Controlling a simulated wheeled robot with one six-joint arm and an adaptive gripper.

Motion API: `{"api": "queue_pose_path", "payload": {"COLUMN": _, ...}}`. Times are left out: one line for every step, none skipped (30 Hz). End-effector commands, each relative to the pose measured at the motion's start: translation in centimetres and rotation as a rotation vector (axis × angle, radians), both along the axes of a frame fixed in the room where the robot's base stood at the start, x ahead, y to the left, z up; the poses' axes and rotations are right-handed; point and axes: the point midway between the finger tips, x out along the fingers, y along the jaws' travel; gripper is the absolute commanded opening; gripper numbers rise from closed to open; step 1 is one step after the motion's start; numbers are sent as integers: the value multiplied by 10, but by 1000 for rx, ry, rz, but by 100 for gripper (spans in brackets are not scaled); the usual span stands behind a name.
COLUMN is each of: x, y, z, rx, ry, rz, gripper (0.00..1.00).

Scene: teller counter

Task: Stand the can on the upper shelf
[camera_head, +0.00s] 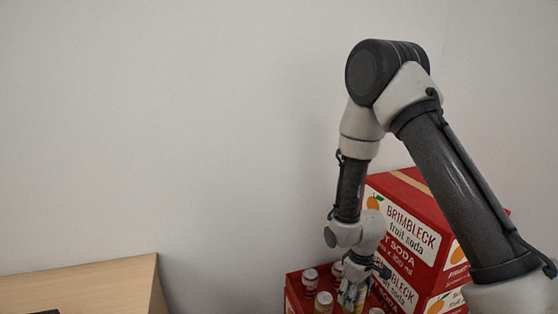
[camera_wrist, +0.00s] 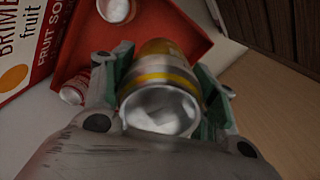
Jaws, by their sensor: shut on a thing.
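My gripper (camera_head: 357,284) is low in the head view, over the red open tray (camera_head: 293,288). In the wrist view its green-padded fingers (camera_wrist: 162,98) are shut on a can (camera_wrist: 160,108), one on each side. The can has a silvery round end turned toward the camera and a yellow and silver body. In the head view the held can (camera_head: 352,297) is partly hidden by the fingers and cut by the bottom edge. I cannot tell whether it touches the tray. No upper shelf can be made out for certain.
Red-and-white cans (camera_head: 310,281) and a golden-topped can (camera_head: 323,302) stand in the tray close to my gripper. Red Brimbleck soda boxes (camera_head: 411,225) are stacked right beside it. A wooden surface (camera_head: 80,284) lies at the left. A dark slatted panel (camera_wrist: 275,30) shows in the wrist view.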

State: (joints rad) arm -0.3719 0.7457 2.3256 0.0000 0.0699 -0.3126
Motion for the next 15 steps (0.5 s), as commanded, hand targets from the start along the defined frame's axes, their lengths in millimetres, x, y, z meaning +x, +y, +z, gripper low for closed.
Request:
{"api": "queue_pose_path", "payload": {"x": 6, "y": -2, "z": 7, "rx": 2, "ry": -4, "rz": -72, "gripper": 22}}
{"api": "queue_pose_path", "payload": {"x": 8, "y": -3, "z": 11, "rx": 2, "ry": -4, "rz": -117, "gripper": 22}}
{"api": "queue_pose_path", "payload": {"x": 15, "y": -5, "z": 18, "rx": 3, "ry": -7, "rz": -192, "gripper": 22}}
{"api": "queue_pose_path", "payload": {"x": 20, "y": -8, "z": 24, "rx": 3, "ry": -7, "rz": -248, "gripper": 22}}
{"api": "queue_pose_path", "payload": {"x": 27, "y": -11, "z": 32, "rx": 4, "ry": -7, "rz": -312, "gripper": 22}}
{"api": "queue_pose_path", "payload": {"x": 36, "y": -17, "z": 43, "rx": 5, "ry": -9, "rz": -397, "gripper": 22}}
{"api": "queue_pose_path", "payload": {"x": 44, "y": -22, "z": 52, "rx": 5, "ry": -9, "rz": -462, "gripper": 22}}
{"api": "queue_pose_path", "payload": {"x": 52, "y": -27, "z": 61, "rx": 6, "ry": -10, "rz": -515, "gripper": 22}}
{"api": "queue_pose_path", "payload": {"x": 61, "y": -34, "z": 73, "rx": 5, "ry": -9, "rz": -573, "gripper": 22}}
{"api": "queue_pose_path", "payload": {"x": 67, "y": -40, "z": 80, "rx": 5, "ry": -8, "rz": -596, "gripper": 22}}
{"api": "queue_pose_path", "payload": {"x": 73, "y": -44, "z": 86, "rx": 4, "ry": -7, "rz": -618, "gripper": 22}}
{"api": "queue_pose_path", "payload": {"x": 80, "y": -50, "z": 94, "rx": 4, "ry": -6, "rz": -632, "gripper": 22}}
{"api": "queue_pose_path", "payload": {"x": 85, "y": -54, "z": 99, "rx": 3, "ry": -4, "rz": -641, "gripper": 22}}
{"api": "queue_pose_path", "payload": {"x": 88, "y": -59, "z": 103, "rx": 2, "ry": -4, "rz": -651, "gripper": 22}}
{"api": "queue_pose_path", "payload": {"x": 91, "y": -63, "z": 107, "rx": 1, "ry": -3, "rz": -662, "gripper": 22}}
